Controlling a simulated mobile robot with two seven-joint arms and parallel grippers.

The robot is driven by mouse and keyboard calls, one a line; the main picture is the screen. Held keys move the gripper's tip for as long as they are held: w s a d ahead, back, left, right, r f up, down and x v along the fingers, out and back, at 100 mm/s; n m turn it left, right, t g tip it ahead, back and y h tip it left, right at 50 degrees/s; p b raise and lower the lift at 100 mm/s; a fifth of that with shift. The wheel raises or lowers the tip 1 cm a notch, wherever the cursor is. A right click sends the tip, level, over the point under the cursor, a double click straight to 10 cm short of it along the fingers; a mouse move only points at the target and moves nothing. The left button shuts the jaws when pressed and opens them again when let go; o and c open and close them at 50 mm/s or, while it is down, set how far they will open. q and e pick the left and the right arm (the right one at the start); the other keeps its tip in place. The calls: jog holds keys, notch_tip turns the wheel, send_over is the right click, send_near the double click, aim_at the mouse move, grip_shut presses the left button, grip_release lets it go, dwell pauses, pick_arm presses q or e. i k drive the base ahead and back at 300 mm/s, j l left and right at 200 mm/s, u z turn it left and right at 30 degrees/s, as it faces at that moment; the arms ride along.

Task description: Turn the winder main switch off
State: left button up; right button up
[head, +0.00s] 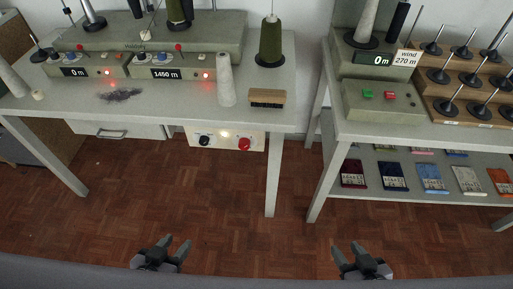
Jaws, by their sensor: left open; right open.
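A pale switch panel (225,138) hangs under the front edge of the left table. It carries a black knob (204,141), a lit yellowish lamp (224,134) and a red knob (244,144). I cannot read its markings or the knob positions. On the left table, a grey-green winder (215,62) has displays reading 0 m and 1450 m, with red lights glowing. My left gripper (176,243) and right gripper (347,246) are both open and empty, low in the view over the floor, well apart from the panel.
The left table (170,105) holds dark tangled thread (120,95), a white cone (226,80), a green cone (271,42) and a brush (267,97). The right table (370,130) has a machine with green and red buttons, a spindle rack and a lower shelf. Floor between is clear.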

aim_at(245, 143)
jog(key=i+l, duration=0.1)
jog(key=l, duration=0.9)
jog(key=i+l, duration=0.15)
jog(key=l, duration=0.3)
jog(key=u, duration=0.05)
